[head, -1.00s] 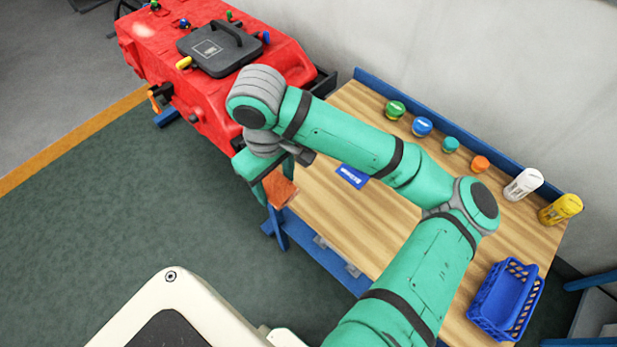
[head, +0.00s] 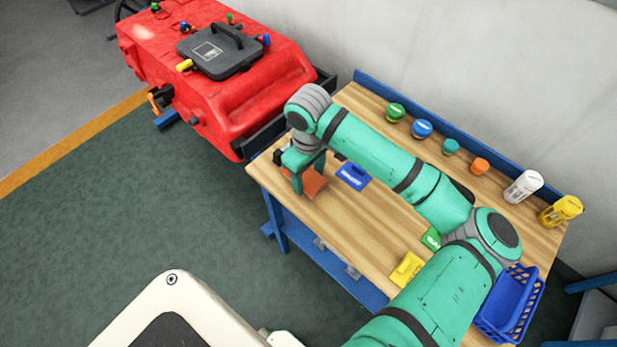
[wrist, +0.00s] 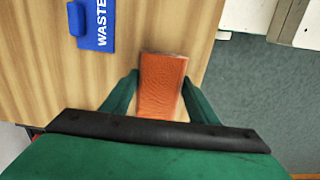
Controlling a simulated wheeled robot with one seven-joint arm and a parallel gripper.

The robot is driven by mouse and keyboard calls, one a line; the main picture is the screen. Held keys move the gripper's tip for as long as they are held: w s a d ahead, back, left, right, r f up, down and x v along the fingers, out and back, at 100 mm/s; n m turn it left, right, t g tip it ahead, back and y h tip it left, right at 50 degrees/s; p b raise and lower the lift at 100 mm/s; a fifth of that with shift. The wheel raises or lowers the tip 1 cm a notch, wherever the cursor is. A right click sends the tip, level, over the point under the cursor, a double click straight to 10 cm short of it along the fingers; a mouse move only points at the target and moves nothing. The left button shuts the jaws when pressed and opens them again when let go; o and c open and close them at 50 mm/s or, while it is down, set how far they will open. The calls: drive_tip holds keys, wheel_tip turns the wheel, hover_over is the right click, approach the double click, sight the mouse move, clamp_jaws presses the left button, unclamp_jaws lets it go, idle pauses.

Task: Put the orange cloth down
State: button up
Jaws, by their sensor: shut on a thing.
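The orange cloth (head: 314,184) is a small folded piece held between the fingers of my gripper (head: 309,178). In the head view it is over the left end of the wooden table, near the front edge. In the wrist view the cloth (wrist: 162,84) sits between the two green fingers (wrist: 158,98), over the wood grain. My gripper is shut on it. I cannot tell whether the cloth touches the table top.
A blue "WASTE" tag (wrist: 96,22) lies beside the cloth on the table (head: 345,215). Green (head: 431,238) and yellow (head: 406,268) tags lie further right. Caps and bottles line the back; a blue basket (head: 508,305) stands right. The red scrubber (head: 225,85) is left.

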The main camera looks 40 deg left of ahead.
sight(308, 179)
drive_tip(key=shift+f, duration=0.55)
drive_tip(key=shift+f, duration=0.6)
drive_tip(key=o, duration=1.1)
drive_tip(key=shift+f, duration=0.1)
drive_tip(key=shift+s, duration=0.2)
wheel_tip(308, 179, up, 12)
drive_tip(key=shift+s+f, duration=0.1)
drive_tip(key=shift+d, duration=0.1)
